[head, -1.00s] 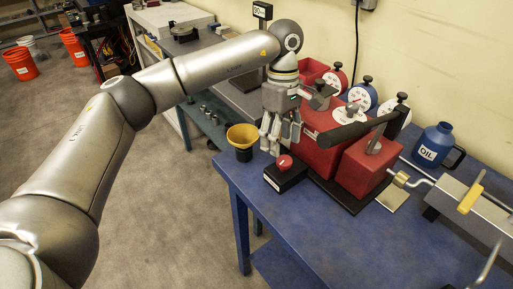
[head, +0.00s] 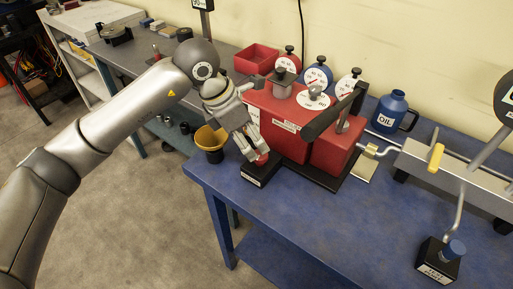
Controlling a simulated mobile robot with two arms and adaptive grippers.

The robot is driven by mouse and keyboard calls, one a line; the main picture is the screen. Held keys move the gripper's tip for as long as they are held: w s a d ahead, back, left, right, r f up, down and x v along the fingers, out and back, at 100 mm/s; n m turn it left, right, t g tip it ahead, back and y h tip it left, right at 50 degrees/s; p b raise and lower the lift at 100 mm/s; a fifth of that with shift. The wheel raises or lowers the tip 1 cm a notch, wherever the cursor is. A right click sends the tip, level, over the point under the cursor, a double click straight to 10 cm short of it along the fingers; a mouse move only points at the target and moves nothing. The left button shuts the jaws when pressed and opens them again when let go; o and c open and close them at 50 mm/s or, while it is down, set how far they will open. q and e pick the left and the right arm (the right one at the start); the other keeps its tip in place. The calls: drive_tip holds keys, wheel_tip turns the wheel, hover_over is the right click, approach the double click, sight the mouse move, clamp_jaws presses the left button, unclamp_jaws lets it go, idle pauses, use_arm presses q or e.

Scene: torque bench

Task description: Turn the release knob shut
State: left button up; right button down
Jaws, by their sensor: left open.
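A red round knob (head: 262,159) sits on a small black block (head: 256,176) at the front left of the blue bench. Its label is too small to read. My left gripper (head: 255,152) is open and angled down at this knob, its fingertips beside and partly over it. I cannot tell whether they touch it. My right gripper is not in view.
The red pump unit (head: 332,150) with a dark lever (head: 335,113) stands right behind the red knob. A yellow cup (head: 210,138) is close to the gripper's left. An oil jug (head: 391,113) and dial gauges (head: 318,76) stand behind. The bench front (head: 330,220) is clear.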

sight(260, 154)
use_arm(q)
drive_tip(key=p+x, duration=0.1)
drive_tip(key=x, duration=0.5)
drive_tip(key=shift+f, duration=0.1)
drive_tip(key=shift+c, duration=0.3)
